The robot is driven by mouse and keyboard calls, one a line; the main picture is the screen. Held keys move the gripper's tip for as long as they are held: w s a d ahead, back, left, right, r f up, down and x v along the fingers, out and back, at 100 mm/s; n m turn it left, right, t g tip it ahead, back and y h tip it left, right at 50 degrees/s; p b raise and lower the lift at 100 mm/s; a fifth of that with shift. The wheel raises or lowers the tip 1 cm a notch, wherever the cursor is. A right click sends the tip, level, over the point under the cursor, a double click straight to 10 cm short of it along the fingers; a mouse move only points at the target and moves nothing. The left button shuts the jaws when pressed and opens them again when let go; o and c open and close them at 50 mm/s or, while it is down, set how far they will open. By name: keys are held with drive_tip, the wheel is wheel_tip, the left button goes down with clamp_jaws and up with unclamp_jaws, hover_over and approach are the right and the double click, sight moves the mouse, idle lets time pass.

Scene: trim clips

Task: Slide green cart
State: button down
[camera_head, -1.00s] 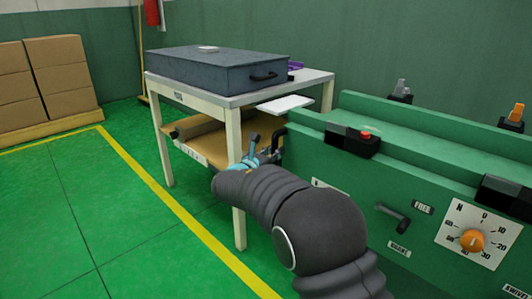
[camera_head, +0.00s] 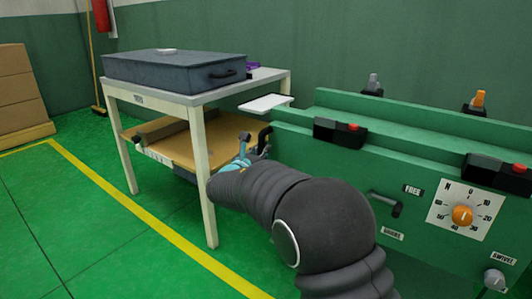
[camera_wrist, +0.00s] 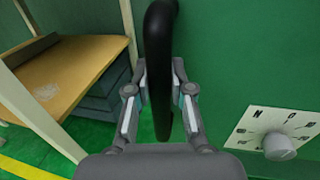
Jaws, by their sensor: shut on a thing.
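The green cart (camera_head: 330,165) is a long green body on the right, with a dial plate (camera_head: 466,213) bearing an orange knob, a small lever and labels on its side. A black curved handle (camera_wrist: 160,65) stands out from its left end. It also shows in the head view (camera_head: 264,138). My gripper (camera_wrist: 160,110) is shut around this handle, one finger on each side. In the head view my gripper (camera_head: 245,160) is partly hidden behind my dark arm. The cart's lower part and wheels are out of view.
A table (camera_head: 200,170) with a grey case (camera_head: 170,70) on top stands just left of the cart's end. A white shelf (camera_head: 266,103) juts from it towards the cart. Cardboard boxes (camera_head: 18,100) stand far left. Green floor with a yellow line (camera_head: 130,210) is open at left.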

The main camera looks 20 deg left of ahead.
drive_tip(key=shift+d+f, duration=0.15)
drive_tip(key=c, duration=1)
unclamp_jaws()
drive_tip(key=shift+d, duration=0.15)
drive_tip(key=shift+s, duration=0.15)
drive_tip(key=shift+s, duration=0.3)
drive_tip(key=s+a, duration=0.1)
drive_tip(key=s, duration=1)
drive_tip(key=shift+a, duration=0.1)
